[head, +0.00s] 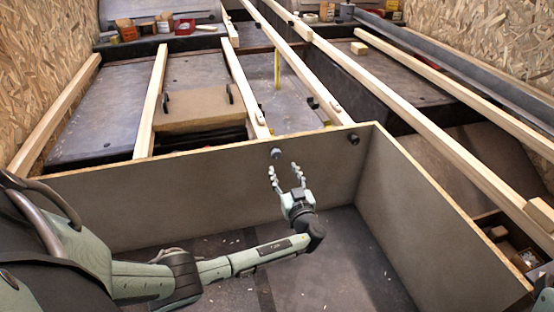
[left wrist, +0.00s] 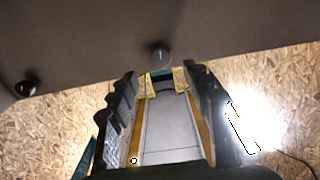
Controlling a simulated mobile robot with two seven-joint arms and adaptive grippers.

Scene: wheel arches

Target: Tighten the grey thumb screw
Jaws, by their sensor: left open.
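The grey thumb screw (head: 276,153) is a small round knob near the top edge of the grey-brown panel (head: 210,188). In the left wrist view the grey thumb screw (left wrist: 160,53) sits just beyond the fingertips, roughly centred between them. My left gripper (head: 284,172) is open and points up at the panel, just below and in front of the screw. Its two fingers (left wrist: 163,80) are spread with nothing between them, and a gap to the screw seems to remain. My right gripper is not in view.
A black knob (head: 354,138) is on the same panel to the right; it also shows in the left wrist view (left wrist: 27,88). Side panel (head: 420,215) bounds the right. Long wooden beams (head: 395,105) run behind. The floor (head: 345,265) inside the panels is mostly clear.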

